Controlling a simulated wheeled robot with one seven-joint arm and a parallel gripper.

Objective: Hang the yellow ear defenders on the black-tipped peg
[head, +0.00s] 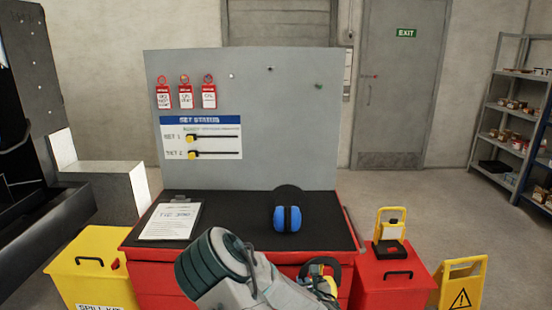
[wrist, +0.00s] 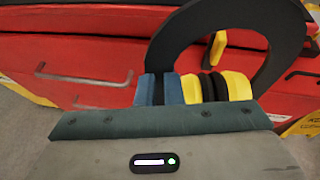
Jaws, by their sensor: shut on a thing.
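The yellow ear defenders (head: 326,286) are in my gripper (head: 316,274), low in front of the red cabinet. In the wrist view, the yellow cups (wrist: 236,86) with black cushions sit at the jaws, and the black headband (wrist: 282,68) arches beyond them. My gripper (wrist: 200,88) is shut on the ear defenders; the exact contact is partly hidden. A small dark-tipped peg (head: 270,69), which looks like the black-tipped one, sticks out near the top of the grey board (head: 280,130), well above and beyond my gripper. A pale peg (head: 231,76) and a greenish peg (head: 318,86) flank it.
Blue ear defenders (head: 287,218) and a clipboard (head: 171,221) lie on the black top of the red cabinet (head: 160,270). Red tags (head: 185,95) hang on the board's left. A yellow bin (head: 95,262), red box (head: 385,280) and yellow floor sign (head: 460,283) stand beside the cabinet.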

